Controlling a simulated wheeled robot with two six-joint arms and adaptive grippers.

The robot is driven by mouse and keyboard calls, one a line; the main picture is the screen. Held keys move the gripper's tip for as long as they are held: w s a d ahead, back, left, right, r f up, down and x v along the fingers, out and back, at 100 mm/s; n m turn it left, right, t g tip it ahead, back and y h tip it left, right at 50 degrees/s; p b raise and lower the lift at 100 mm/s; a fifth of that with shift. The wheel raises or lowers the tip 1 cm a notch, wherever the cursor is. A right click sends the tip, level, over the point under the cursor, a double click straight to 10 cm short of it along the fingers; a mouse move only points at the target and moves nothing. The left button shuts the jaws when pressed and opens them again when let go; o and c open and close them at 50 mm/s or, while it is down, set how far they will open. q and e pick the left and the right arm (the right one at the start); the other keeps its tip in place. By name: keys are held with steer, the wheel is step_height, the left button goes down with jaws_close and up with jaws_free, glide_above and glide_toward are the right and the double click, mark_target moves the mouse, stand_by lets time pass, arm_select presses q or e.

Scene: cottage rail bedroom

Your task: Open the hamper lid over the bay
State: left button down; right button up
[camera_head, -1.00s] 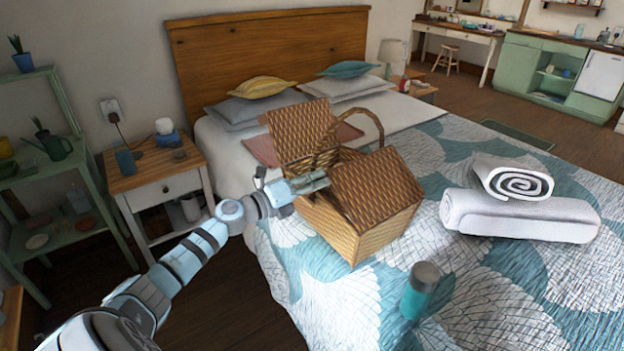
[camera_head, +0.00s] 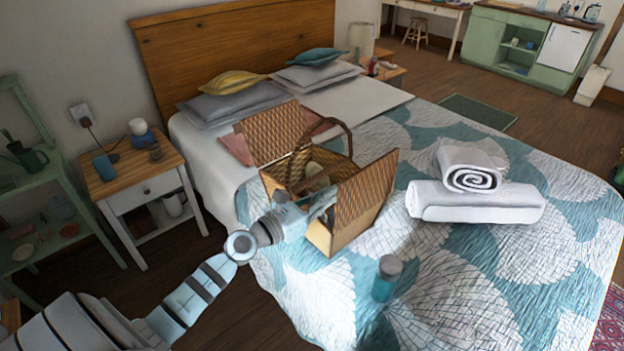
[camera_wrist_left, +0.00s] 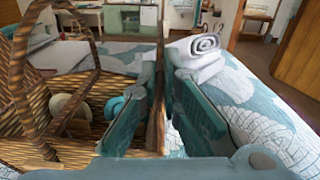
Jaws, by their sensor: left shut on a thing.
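The wicker hamper (camera_head: 318,236) stands on the bed with its handle upright across the middle. Its far-left lid (camera_head: 268,134) is raised and leans back. Its near-right lid (camera_head: 366,190) stands steeply tilted up, and the bay beside it shows open. My left gripper (camera_head: 326,196) is at that right lid. In the left wrist view its two teal fingers (camera_wrist_left: 158,110) are shut on the lid's edge (camera_wrist_left: 159,70), seen edge-on between them. The hamper's inside (camera_wrist_left: 80,120) shows there with a cream round thing and a teal thing in it. My right gripper is not in view.
A teal bottle (camera_head: 386,278) stands on the bed in front of the hamper. Rolled and folded white towels (camera_head: 475,190) lie to its right. Pillows (camera_head: 235,100) are behind it. A nightstand (camera_head: 140,175) is at left. The quilt between bottle and towels is clear.

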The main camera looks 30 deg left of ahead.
arm_select(q)
steer(key=s+d+f+m, duration=0.2)
steer(key=d+m, duration=0.4)
steer(key=d, duration=0.2)
steer(key=shift+s, duration=0.25)
steer(key=shift+f, duration=0.1)
steer(key=c, duration=1.8)
jaws_free()
steer(key=v, duration=0.7)
steer(key=shift+s+a, duration=0.15)
steer(key=shift+s, duration=0.05)
